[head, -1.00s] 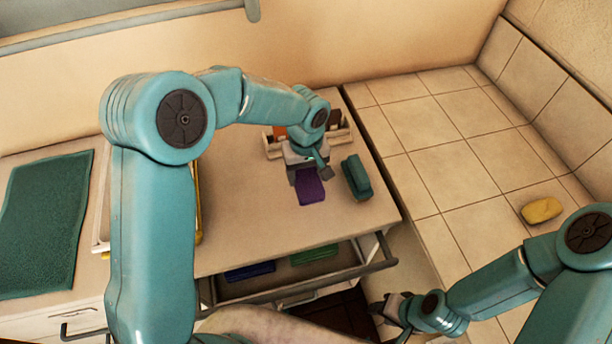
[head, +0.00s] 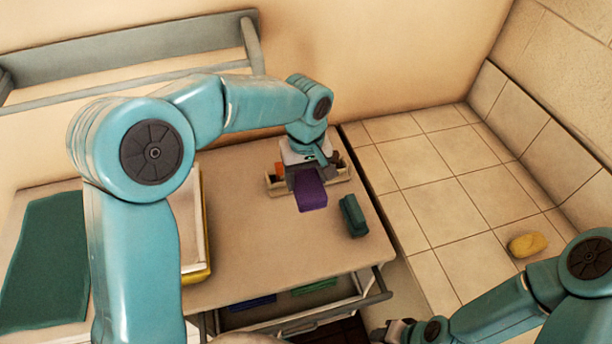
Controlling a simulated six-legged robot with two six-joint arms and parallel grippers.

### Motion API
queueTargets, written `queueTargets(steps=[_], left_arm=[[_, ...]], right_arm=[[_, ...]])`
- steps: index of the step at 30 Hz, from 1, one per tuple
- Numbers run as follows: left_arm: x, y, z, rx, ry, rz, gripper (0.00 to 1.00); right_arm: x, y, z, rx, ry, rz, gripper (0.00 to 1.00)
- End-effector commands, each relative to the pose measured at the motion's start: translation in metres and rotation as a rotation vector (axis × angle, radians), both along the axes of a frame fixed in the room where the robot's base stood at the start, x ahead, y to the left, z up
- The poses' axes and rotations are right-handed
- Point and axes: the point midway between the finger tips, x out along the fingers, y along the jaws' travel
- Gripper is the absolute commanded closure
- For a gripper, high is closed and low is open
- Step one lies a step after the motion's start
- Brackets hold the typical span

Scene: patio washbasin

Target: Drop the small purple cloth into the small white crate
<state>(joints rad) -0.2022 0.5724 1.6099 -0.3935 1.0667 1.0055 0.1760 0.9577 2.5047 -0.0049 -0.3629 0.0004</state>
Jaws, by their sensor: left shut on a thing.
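The small purple cloth (head: 311,196) is in my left gripper (head: 306,178), which is shut on it. The cloth hangs toward the near side and seems to be raised off the cart top. The small white crate (head: 338,184) is at the back of the cart top, behind and partly hidden by my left gripper and the cloth. An orange item (head: 279,169) shows at its left side. My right gripper (head: 391,333) is low at the bottom edge, away from the cart top; its fingers are too unclear to read.
A dark green cloth or block (head: 353,215) lies on the cart top (head: 250,235), right of the purple cloth. A yellow-edged tray (head: 196,274) stands left. Blue (head: 252,302) and green (head: 314,287) items lie on the lower shelf. A yellow sponge (head: 528,244) lies on the tiles.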

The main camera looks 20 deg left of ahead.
Motion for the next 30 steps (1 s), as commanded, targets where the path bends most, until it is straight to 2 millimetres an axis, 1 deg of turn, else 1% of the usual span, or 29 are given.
queueTargets(steps=[5, 11, 14, 20, 23, 24, 26, 27, 29, 30], left_arm=[[-0.001, 0.0, 0.0, 0.0, 0.0, -0.093, 0.66], [-0.006, 0.0, 0.002, 0.0, -0.002, -0.337, 0.66], [-0.008, 0.014, 0.008, 0.0, -0.002, -0.429, 0.66], [-0.015, 0.072, 0.019, 0.001, -0.001, -0.5, 0.66], [-0.021, 0.109, 0.024, 0.001, -0.001, -0.494, 0.66], [-0.026, 0.126, 0.026, 0.001, -0.002, -0.484, 0.66], [-0.034, 0.154, 0.03, 0.001, -0.001, -0.46, 0.66], [-0.041, 0.174, 0.032, 0.002, 0.0, -0.437, 0.66], [-0.054, 0.204, 0.036, 0.002, -0.001, -0.389, 0.66], [-0.063, 0.223, 0.038, 0.003, -0.001, -0.349, 0.66]], right_arm=[[0.0, 0.0, 0.0, 0.0, 0.0, 0.0, 0.57], [0.0, 0.0, 0.0, 0.0, 0.0, 0.0, 0.57], [0.0, 0.0, 0.0, 0.0, 0.0, 0.0, 0.57], [0.0, 0.0, 0.0, 0.0, 0.0, 0.0, 0.57], [0.0, 0.0, 0.0, 0.0, 0.0, 0.0, 0.57], [0.0, 0.0, 0.0, 0.0, 0.0, 0.0, 0.57], [0.0, 0.0, 0.0, 0.0, 0.0, 0.0, 0.57], [0.0, 0.0, 0.0, 0.0, 0.0, 0.0, 0.57], [0.0, 0.0, 0.0, 0.0, 0.0, 0.0, 0.57], [0.0, 0.0, 0.0, 0.0, 0.0, 0.0, 0.57]])
